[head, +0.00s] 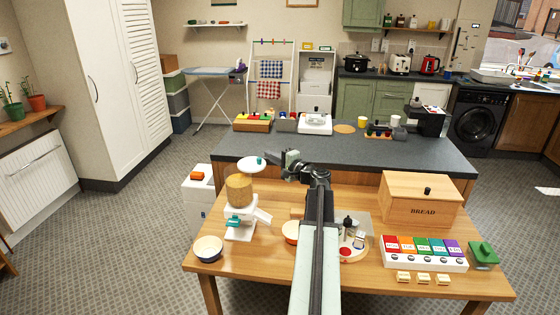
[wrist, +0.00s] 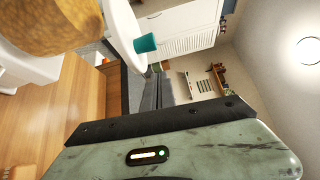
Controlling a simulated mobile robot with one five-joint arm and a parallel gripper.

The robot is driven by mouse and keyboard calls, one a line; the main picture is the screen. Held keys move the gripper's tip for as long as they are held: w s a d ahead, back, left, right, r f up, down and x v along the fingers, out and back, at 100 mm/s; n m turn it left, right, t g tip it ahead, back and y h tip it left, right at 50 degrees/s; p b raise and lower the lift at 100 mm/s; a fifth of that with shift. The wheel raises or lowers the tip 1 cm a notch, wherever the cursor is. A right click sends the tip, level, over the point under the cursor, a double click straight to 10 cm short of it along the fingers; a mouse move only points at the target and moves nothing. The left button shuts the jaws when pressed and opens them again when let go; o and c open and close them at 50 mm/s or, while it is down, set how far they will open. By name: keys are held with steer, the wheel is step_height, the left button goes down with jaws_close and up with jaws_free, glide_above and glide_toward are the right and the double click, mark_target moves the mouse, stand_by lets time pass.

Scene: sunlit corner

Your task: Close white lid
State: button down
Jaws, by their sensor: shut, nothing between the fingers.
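The white lid (head: 252,161) has a teal knob and stands up and tilted above the right side of a container of brown contents (head: 239,190), on a white dispenser (head: 240,222). In the wrist view the lid (wrist: 122,28) shows at the top, with its teal knob (wrist: 146,43) facing right and the container (wrist: 50,22) to its left. My gripper (head: 281,168) is shut and empty, just right of the lid in the head view. Whether it touches the lid cannot be told.
A bread box (head: 420,198) and a row of coloured blocks (head: 424,252) are at the right. A dark counter (head: 350,150) runs behind.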

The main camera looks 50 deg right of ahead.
steer(key=shift+s+a+r, duration=0.1)
steer(key=shift+s+a, duration=0.2)
steer(key=shift+a, duration=0.6)
steer(key=shift+s+a+r, duration=0.1)
steer(key=shift+s+a, duration=0.2)
steer(key=shift+a, duration=0.55)
steer(key=shift+s, duration=0.1)
